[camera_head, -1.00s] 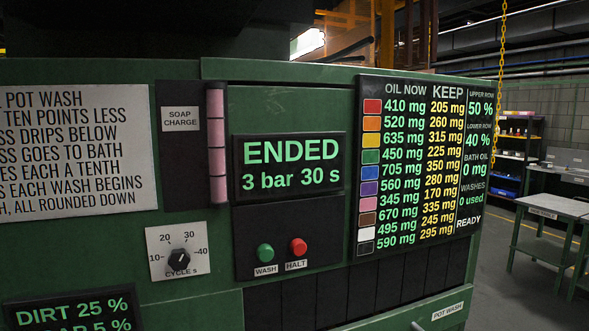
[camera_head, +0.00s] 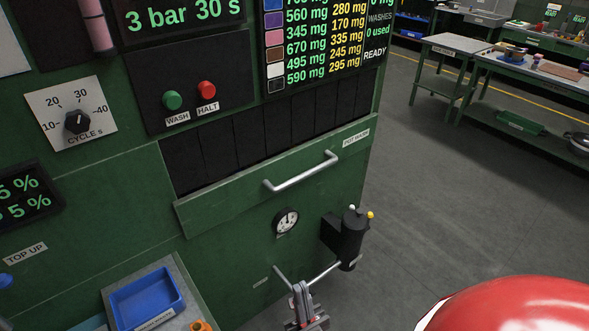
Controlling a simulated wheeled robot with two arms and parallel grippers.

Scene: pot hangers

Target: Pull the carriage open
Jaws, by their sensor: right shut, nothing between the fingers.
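The green front panel (camera_head: 215,205) labelled POT WASH, which looks like the carriage front, sits flush on the machine below a black strip curtain (camera_head: 255,130). It carries a silver bar handle (camera_head: 301,173) that slants up to the right. My right gripper (camera_head: 303,290) is at the bottom middle, well below this handle and apart from it. It is shut and empty, beside a thin metal bar (camera_head: 325,272) low on the machine; I cannot tell if they touch. My left gripper is not in view.
A round gauge (camera_head: 286,221) and a black holder (camera_head: 346,238) with small coloured tips are below the panel. The green WASH button (camera_head: 172,100) and red HALT button (camera_head: 206,89) are above. A blue tray (camera_head: 146,298) is at lower left. Open floor (camera_head: 440,200) lies to the right.

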